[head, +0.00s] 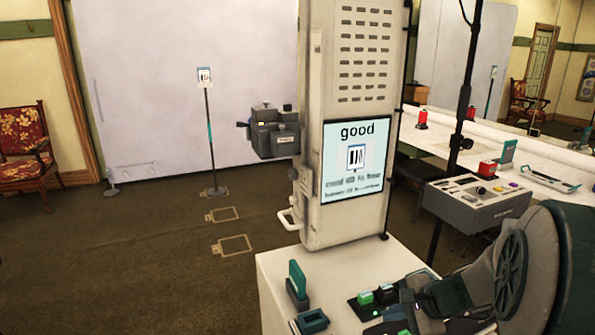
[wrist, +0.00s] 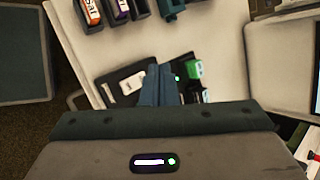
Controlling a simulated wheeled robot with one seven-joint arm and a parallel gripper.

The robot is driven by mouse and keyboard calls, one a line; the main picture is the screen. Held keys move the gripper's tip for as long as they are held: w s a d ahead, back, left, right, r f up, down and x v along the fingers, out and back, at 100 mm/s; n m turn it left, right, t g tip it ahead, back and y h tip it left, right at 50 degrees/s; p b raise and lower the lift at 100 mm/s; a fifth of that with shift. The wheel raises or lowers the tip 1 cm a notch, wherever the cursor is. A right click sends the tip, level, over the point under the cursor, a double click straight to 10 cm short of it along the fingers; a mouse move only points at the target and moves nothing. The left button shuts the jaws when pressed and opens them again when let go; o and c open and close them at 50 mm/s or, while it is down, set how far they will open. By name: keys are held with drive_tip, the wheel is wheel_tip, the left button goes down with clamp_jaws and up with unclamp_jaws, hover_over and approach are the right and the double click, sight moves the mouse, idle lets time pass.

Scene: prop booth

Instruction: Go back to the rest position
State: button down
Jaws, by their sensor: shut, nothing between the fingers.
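My gripper (wrist: 158,84) shows in the wrist view with its two blue-grey fingers together and nothing between them. The fingers are over a dark tray (wrist: 124,86) on the white table. Green-topped pieces (wrist: 194,70) stand just right of the fingertips. In the head view my arm (head: 510,270) comes in from the lower right and reaches low over the front of the white table (head: 290,264). The fingertips are hard to make out there, close to the green pieces (head: 365,298). No marker of a rest position shows.
A tall beige cabinet with a screen (head: 352,160) reading "good" stands behind the table. Teal holders (head: 298,280) sit at the table's left. A grey control box (head: 480,205) is close to my arm. Orange-labelled and purple-labelled cartridges (wrist: 91,15) lie beyond the tray.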

drive_tip(key=s+a+r+n+g+h+p, duration=0.1)
drive_tip(key=s+a+r+n+h, duration=0.1)
drive_tip(key=s+n, duration=0.5)
drive_tip(key=s+a+r+n+g+h+p, duration=0.1)
drive_tip(key=s+a+r+n+h+p, duration=0.1)
drive_tip(key=s+a+r+n, duration=0.3)
drive_tip(key=shift+s+a+r+n+g+h, duration=0.35)
drive_tip(key=shift+s+r+n+h, duration=0.35)
drive_tip(key=shift+s+r+n, duration=0.75)
drive_tip(key=shift+w+d+f+n, duration=0.15)
drive_tip(key=shift+f+n, duration=0.1)
drive_tip(key=shift+f, duration=0.15)
